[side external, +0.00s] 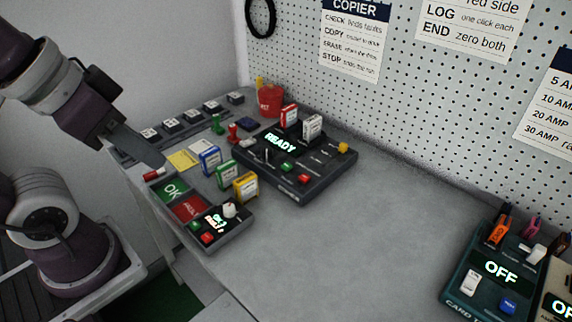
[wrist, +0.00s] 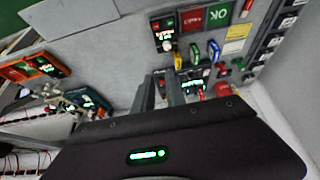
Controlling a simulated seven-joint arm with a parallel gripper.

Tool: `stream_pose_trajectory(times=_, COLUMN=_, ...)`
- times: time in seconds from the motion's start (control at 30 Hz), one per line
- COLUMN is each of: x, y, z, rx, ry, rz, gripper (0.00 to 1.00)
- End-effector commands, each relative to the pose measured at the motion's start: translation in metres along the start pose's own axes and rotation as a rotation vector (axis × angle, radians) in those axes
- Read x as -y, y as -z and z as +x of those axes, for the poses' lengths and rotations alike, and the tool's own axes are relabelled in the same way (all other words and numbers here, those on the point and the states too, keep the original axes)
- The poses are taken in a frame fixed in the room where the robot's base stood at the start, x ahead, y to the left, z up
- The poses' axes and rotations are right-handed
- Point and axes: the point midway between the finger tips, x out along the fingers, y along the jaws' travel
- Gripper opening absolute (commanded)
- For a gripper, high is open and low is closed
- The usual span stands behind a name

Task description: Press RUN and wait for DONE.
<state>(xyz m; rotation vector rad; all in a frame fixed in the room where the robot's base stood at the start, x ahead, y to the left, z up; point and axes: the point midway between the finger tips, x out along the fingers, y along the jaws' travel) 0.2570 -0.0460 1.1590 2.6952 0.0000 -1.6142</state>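The dark copier box (side external: 266,164) stands on the bench, its display (side external: 281,143) reading READY. It has a green button (side external: 287,167), a red button (side external: 305,180) and a yellow knob (side external: 343,148); I cannot read a RUN label. A red card (side external: 289,115) and a white and dark card (side external: 312,126) stand upright in its back. In the wrist view my two fingers (wrist: 162,80) show a narrow gap with nothing held, and partly cover the copier, whose lit display (wrist: 193,86) shows.
Blue (side external: 210,160), green (side external: 228,175) and yellow (side external: 246,187) cards stand before the copier. A smaller box (side external: 238,236) with green and red buttons lies beside OK and red pads. A red cup (side external: 270,100) stands behind. A teal box (side external: 470,300) reads OFF. The bench between is clear.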

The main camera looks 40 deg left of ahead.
Motion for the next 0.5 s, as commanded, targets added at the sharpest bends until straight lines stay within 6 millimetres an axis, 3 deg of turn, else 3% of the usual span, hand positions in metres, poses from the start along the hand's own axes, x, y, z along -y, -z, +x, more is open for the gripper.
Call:
stream_pose_trajectory(times=0.07, x=0.0, y=0.0, z=0.0, rx=0.0, ry=0.0, rz=0.0, gripper=0.0)
stream_pose_trajectory(times=0.5, x=0.0, y=0.0, z=0.0, rx=0.0, ry=0.0, rz=0.0, gripper=0.0)
